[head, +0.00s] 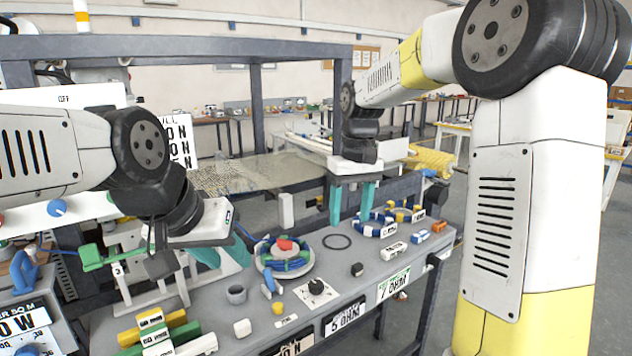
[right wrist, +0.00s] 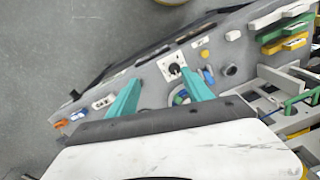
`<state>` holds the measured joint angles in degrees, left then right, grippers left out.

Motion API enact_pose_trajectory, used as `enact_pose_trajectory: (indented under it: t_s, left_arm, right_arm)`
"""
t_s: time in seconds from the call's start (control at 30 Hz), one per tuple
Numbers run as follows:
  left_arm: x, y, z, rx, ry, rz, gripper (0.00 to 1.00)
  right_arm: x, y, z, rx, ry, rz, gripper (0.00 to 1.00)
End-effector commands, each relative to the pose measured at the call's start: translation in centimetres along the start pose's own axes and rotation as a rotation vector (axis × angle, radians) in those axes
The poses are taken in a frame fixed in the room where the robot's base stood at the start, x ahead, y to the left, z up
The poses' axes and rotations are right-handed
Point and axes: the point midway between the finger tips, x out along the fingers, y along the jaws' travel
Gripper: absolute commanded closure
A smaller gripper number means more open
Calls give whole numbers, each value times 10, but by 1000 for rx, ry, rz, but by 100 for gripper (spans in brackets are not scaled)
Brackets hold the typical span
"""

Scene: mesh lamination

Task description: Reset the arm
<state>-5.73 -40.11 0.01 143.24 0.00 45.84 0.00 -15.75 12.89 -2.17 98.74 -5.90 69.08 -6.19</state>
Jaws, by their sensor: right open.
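My right gripper (head: 350,210) hangs over the right part of the grey workbench (head: 340,265), its two teal fingers pointing down, spread apart with nothing between them. The right wrist view also shows this right gripper (right wrist: 160,78) open and empty above the bench. My left gripper (head: 225,254) is low over the left part of the bench, tilted, left of a round tray (head: 264,270) of coloured pieces. Its teal fingertips are partly hidden by its own body, and I cannot tell whether they are parted.
A mesh sheet (head: 270,172) lies behind the bench top, under a dark frame (head: 200,48). Open floor (head: 425,270) lies to the right.

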Motion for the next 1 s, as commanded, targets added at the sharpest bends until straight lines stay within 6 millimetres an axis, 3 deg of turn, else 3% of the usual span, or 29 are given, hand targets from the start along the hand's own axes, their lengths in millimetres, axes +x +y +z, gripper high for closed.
enact_pose_trajectory:
  t_s: [0.03,0.2,0.33,0.5,0.7,1.0]
  left_arm:
    - [0,0,0,0,0,0,62]
    - [0,0,0,0,0,0,62]
    - [0,0,0,0,0,0,62]
    - [0,0,0,0,0,0,62]
    - [0,0,0,0,0,0,62]
    - [0,0,0,0,0,0,62]
  right_arm:
    - [-14,2,19,24,46,-4,41]
    - [-40,4,77,104,188,-19,41]
    - [-49,1,122,165,298,-25,41]
    - [-46,-7,173,238,430,-27,41]
    - [-36,-14,206,291,526,-26,41]
    - [-31,-16,214,306,549,-26,41]
